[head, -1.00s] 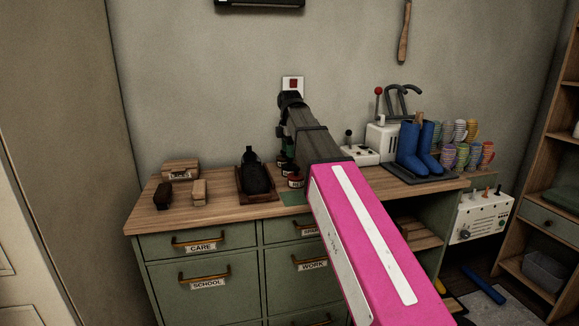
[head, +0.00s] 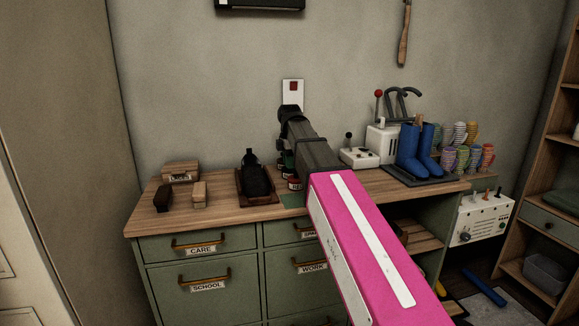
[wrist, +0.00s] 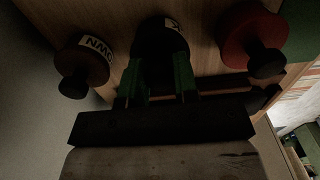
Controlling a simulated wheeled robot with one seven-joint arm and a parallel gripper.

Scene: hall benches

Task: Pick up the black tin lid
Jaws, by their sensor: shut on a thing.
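In the wrist view my gripper (wrist: 160,66) has its two green fingers closed in on the black tin lid (wrist: 158,42), at the middle of a row of tins. The jaws are shut on it. The part between the fingers is dark and partly hidden, so I cannot tell whether the lid is apart from its tin. A pale label ending in "K" shows on the black tin (wrist: 172,24). In the head view my arm hides most of this.
A brown tin (wrist: 80,65) stands close on the left and a red tin (wrist: 250,40) on the right in the wrist view.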

